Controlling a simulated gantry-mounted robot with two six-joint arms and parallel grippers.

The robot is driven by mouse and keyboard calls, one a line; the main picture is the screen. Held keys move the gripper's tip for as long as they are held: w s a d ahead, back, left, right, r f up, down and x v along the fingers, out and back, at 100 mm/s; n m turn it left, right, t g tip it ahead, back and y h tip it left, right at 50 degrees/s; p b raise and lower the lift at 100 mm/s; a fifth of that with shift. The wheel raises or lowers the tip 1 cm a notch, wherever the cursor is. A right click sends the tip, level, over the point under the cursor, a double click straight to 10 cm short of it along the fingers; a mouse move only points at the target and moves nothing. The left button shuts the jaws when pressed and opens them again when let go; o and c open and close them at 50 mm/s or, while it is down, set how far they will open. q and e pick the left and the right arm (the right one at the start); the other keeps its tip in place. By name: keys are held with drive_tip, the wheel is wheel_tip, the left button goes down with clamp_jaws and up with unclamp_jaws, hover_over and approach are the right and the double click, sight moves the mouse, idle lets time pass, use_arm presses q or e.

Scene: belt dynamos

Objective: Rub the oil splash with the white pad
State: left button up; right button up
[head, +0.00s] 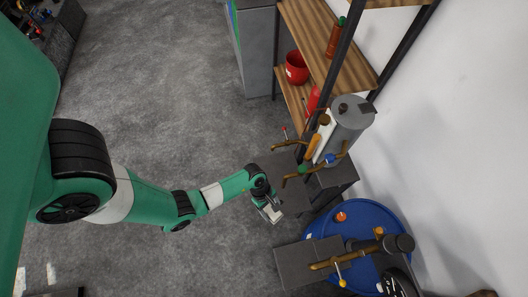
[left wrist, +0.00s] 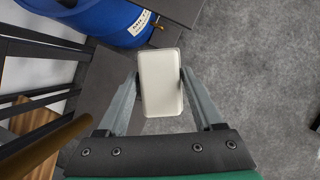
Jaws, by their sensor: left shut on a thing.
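The white pad (left wrist: 161,83) is held between the two fingers of my left gripper (left wrist: 160,90), which is shut on it. In the head view, my left gripper (head: 268,205) is near the middle, with the pad (head: 271,213) at its tip. A dark grey surface lies below and beside the pad; I cannot tell if the pad touches it. I cannot make out an oil splash in either view; the pad and gripper may hide it. My right gripper is not in view.
A blue drum (head: 372,222) stands right of the gripper, with brass pipes (head: 333,263) beside it. A grey cylinder (head: 347,125) with valves and a wooden shelf (head: 330,62) stand further back. The grey floor (head: 170,90) is open on the left.

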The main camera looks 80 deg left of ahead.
use_arm(q)
drive_tip(key=a+f+n+b, duration=0.1)
drive_tip(key=a+f+b, duration=0.2)
drive_tip(key=f, duration=0.3)
drive_tip(key=w+a+f+n+t+b, duration=0.1)
drive_tip(key=a+f+n+b, duration=0.1)
drive_tip(key=f, duration=0.4)
drive_tip(key=a+b, duration=0.1)
drive_tip(key=a, duration=0.1)
drive_tip(key=shift+w+a+f+y+b, duration=0.2)
drive_tip(key=shift+a+y+b, duration=0.1)
drive_tip(key=shift+y+b, duration=0.1)
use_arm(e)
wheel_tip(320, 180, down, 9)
use_arm(q)
drive_tip(key=shift+f, duration=0.1)
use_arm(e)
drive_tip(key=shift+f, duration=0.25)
